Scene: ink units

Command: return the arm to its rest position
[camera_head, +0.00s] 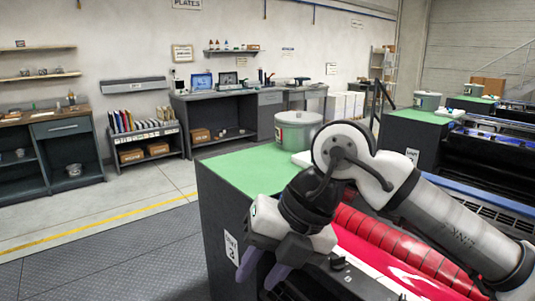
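My arm reaches in from the lower right of the head view, bent at a white and black elbow joint. My gripper (256,281) hangs at its end, pointing down, in front of the green-topped cabinet marked as a unit. Its two purple-grey fingers are apart, with nothing seen between them. The gripper is beside the red roller (385,240) of the ink unit. Part of the unit and its red sheet is hidden behind my arm.
A lidded grey-green pot (297,130) stands on the green cabinet top (238,170), just behind my elbow. More units with pots (427,101) stand at the right. A workbench (228,104) and shelves line the back wall. The floor at the left (110,250) is clear.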

